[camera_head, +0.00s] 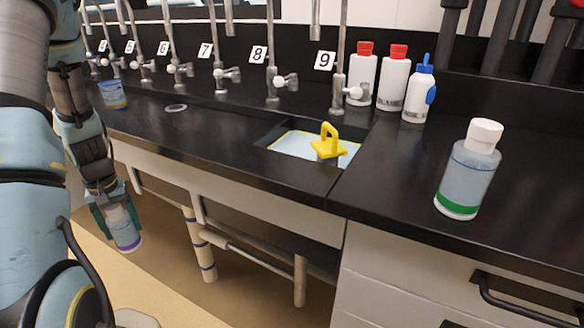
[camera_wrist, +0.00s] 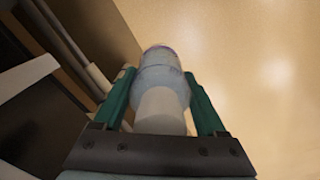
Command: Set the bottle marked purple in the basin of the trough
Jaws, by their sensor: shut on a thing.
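My gripper (camera_head: 117,207) is shut on a clear bottle with a purple band (camera_head: 125,236), at the left of the head view. The bottle hangs a little tilted in front of the counter, below its top and above the floor. In the wrist view the bottle (camera_wrist: 162,88) sits between the two green fingers (camera_wrist: 160,100), its pale cap toward the palm. The trough basin (camera_head: 290,142) is sunk in the black counter, right of my gripper and higher. A yellow handled piece (camera_head: 328,145) stands in the basin's right part and hides some of it.
A green-banded bottle (camera_head: 468,170) stands on the right counter (camera_head: 400,225). Two red-capped white bottles (camera_head: 393,78) and a blue-topped wash bottle (camera_head: 420,90) stand behind the basin. Numbered taps (camera_head: 275,80) line the back. A blue container (camera_head: 113,95) stands at left. Pipes (camera_head: 200,245) run below the counter.

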